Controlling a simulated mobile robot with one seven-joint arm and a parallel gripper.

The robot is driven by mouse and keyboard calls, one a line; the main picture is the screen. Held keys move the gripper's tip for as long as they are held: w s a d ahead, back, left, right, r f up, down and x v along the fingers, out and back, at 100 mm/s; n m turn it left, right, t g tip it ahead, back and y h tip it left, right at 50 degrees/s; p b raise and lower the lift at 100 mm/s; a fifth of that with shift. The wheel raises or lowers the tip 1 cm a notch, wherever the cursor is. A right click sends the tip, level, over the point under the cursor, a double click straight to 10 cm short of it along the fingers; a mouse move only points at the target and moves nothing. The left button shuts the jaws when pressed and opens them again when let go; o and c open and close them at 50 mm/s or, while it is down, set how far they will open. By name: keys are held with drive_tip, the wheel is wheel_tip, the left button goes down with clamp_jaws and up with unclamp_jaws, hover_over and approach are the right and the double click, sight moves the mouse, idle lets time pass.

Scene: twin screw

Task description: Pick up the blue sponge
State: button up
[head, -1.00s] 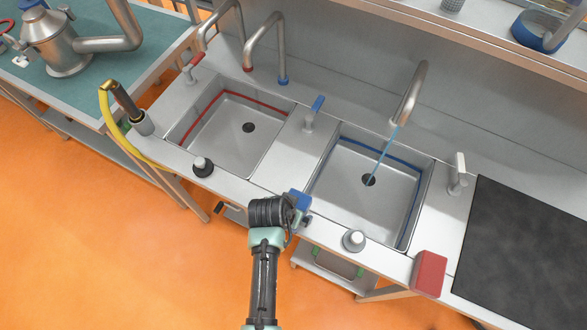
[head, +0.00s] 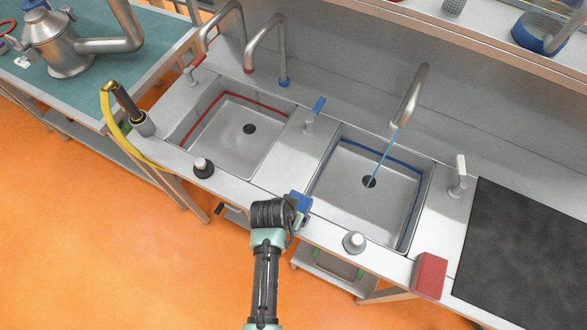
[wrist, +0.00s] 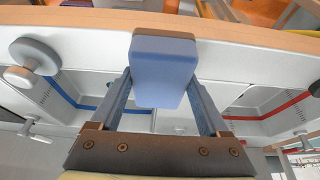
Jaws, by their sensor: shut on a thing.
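The blue sponge (wrist: 163,72) is a small block with a brown layer on one face. In the wrist view it sits between the two fingers of my gripper (wrist: 160,95), which is shut on it. In the head view the sponge (head: 300,202) shows at the tip of my gripper (head: 295,212), over the front edge of the counter between the two sinks. My wrist hides part of it, and I cannot tell whether it is clear of the counter.
A red block (head: 429,274) lies on the counter's front edge to the right. The left sink (head: 220,140) has a red stripe, the right sink (head: 375,190) a blue stripe and running water. Round knobs (head: 354,241) (head: 203,167) stand along the front edge.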

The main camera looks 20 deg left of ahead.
drive_tip(key=shift+r+b, duration=0.65)
drive_tip(key=shift+r, duration=4.4)
